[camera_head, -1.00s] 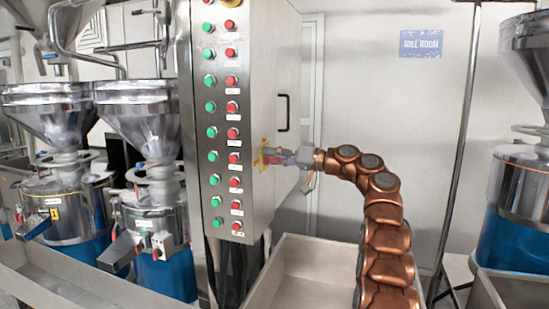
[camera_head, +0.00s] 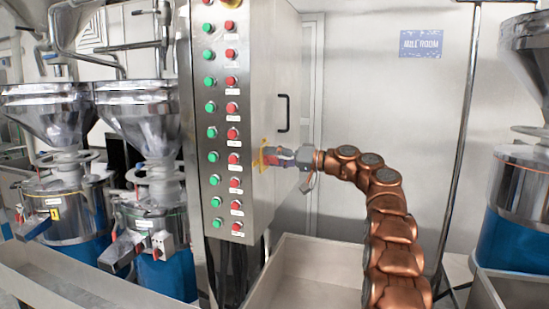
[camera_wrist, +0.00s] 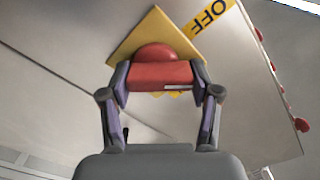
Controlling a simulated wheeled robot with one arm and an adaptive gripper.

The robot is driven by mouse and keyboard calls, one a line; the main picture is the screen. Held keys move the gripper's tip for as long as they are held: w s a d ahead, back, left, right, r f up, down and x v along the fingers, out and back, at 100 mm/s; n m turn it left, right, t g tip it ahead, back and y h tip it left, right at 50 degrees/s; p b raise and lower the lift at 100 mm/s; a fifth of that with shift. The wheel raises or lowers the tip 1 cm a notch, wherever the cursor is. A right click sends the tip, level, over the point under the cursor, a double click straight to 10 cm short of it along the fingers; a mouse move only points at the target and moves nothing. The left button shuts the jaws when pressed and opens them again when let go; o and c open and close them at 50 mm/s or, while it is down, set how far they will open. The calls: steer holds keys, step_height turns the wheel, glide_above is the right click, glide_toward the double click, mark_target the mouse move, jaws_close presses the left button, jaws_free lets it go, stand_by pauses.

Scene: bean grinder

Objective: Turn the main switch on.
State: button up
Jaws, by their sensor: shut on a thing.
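The main switch is a red handle (camera_wrist: 152,75) with a rounded red hub on a yellow plate (camera_wrist: 143,36). It sits on the side of the steel control cabinet (camera_head: 270,75). In the wrist view the handle lies level across the picture, while the yellow plate is tilted. A yellow label reading OFF (camera_wrist: 208,13) is beside the plate at the upper right. My gripper (camera_wrist: 163,78) is shut on the red handle, one finger at each end. In the head view my gripper (camera_head: 276,157) reaches the cabinet side from the right and partly hides the switch.
Red and green buttons (camera_head: 223,132) line the cabinet front, close to the switch. A black door handle (camera_head: 283,112) is above my gripper. A pale trough (camera_head: 310,262) stands below. Steel grinders with hoppers (camera_head: 150,115) stand left, another (camera_head: 510,200) right.

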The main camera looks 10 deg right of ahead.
steer(key=shift+r+m+p, duration=0.15)
steer(key=shift+m+p, duration=0.2)
steer(key=shift+m, duration=0.25)
steer(key=shift+r+m+p, duration=0.2)
steer(key=shift+m+p, duration=0.5)
steer(key=shift+p, duration=0.05)
steer(key=shift+m+p, duration=0.95)
steer(key=shift+m, duration=0.05)
steer(key=m+p, duration=0.2)
steer(key=shift+w+d+p, duration=0.1)
steer(key=shift+w+p, duration=0.05)
steer(key=shift+p, duration=0.15)
steer(key=shift+f+m+p, duration=0.3)
steer(key=shift+m+p, duration=0.85)
steer(key=shift+m, duration=0.25)
steer(key=shift+f, duration=0.1)
steer(key=o, duration=1.1)
steer(key=shift+o, duration=0.2)
